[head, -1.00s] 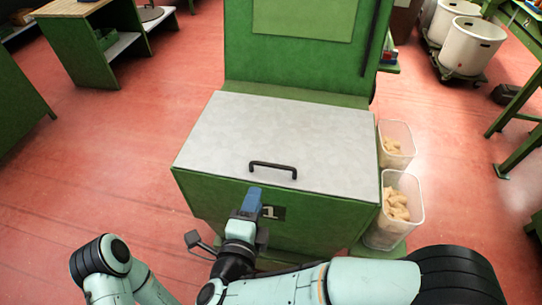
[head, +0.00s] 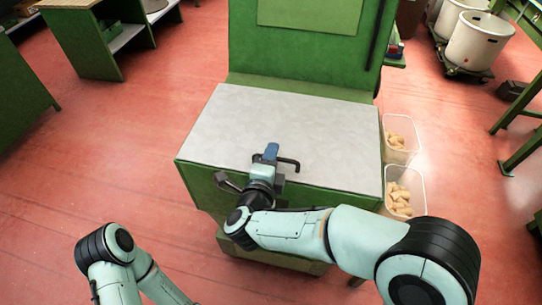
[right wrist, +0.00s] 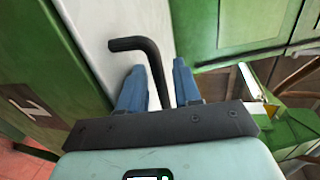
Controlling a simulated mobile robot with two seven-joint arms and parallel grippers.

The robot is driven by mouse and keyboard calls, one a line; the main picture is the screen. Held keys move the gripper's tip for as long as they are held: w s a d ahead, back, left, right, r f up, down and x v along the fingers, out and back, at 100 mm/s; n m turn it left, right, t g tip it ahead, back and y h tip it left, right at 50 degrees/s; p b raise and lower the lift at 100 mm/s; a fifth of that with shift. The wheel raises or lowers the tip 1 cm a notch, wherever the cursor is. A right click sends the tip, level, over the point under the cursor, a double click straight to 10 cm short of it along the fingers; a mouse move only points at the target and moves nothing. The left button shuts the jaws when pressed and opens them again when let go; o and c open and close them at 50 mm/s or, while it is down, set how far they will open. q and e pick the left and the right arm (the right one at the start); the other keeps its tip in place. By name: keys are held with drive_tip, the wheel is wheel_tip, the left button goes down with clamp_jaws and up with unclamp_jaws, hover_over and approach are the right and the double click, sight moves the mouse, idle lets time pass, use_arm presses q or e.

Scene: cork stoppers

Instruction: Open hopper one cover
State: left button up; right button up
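The hopper one cover (head: 300,120) is a flat light-grey lid lying shut on the green hopper (head: 210,185). Its black bar handle (head: 292,163) is near the front edge and also shows in the right wrist view (right wrist: 148,52). My right gripper (head: 270,153) is at the handle's left part. In the right wrist view its blue fingers (right wrist: 158,75) are apart, one on each side of the bar, with gaps visible. Part of the handle is hidden behind the gripper. My left arm shows at the lower left; its gripper is out of view.
Two clear bins of corks (head: 402,188) (head: 399,138) stand against the hopper's right side. A green machine body (head: 300,50) rises behind the cover. A green bench (head: 85,40) stands at the back left, white drums (head: 475,42) at the back right. The red floor at left is open.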

drive_tip(key=shift+w, duration=0.1)
clamp_jaws()
drive_tip(key=shift+r+p, duration=0.6)
drive_tip(key=shift+p, duration=0.05)
use_arm(q)
drive_tip(key=w+r+p, duration=0.3)
drive_tip(key=r+p, duration=0.2)
drive_tip(key=r, duration=0.2)
drive_tip(key=w+r+p, duration=0.3)
drive_tip(key=r+p, duration=0.3)
drive_tip(key=r, duration=0.1)
drive_tip(key=shift+w+r+t+p, duration=0.15)
drive_tip(key=shift+w+t+p, duration=0.05)
drive_tip(key=shift+t+p, duration=0.1)
use_arm(e)
drive_tip(key=w+d+r, duration=0.1)
drive_tip(key=w+r, duration=0.2)
drive_tip(key=r, duration=0.5)
drive_tip(key=w+d+r+g, duration=0.1)
drive_tip(key=w+r, duration=0.3)
drive_tip(key=r, duration=0.4)
drive_tip(key=shift+w+d, duration=0.25)
